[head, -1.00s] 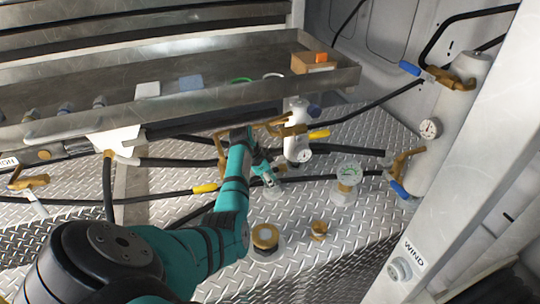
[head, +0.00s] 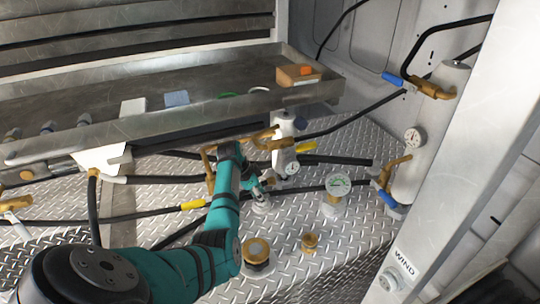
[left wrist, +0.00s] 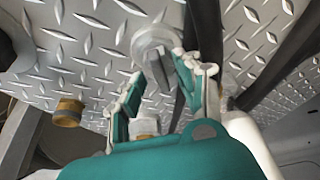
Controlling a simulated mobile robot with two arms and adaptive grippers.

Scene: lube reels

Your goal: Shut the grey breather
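The grey breather (head: 261,206) stands on the diamond-plate deck, just below my left gripper (head: 257,187) in the head view. In the left wrist view it shows as a round grey cap (left wrist: 150,34) with a flat raised tab. My left gripper (left wrist: 157,77) is open, with one teal finger on each side of the tab. A gap shows beside the left finger; whether the right finger touches the tab I cannot tell. My right gripper is in neither view.
Two brass caps (head: 257,251) (head: 310,242) stand in front of the breather. Black hoses and a yellow-handled valve (head: 193,205) lie close by. A metal tray (head: 200,128) overhangs behind.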

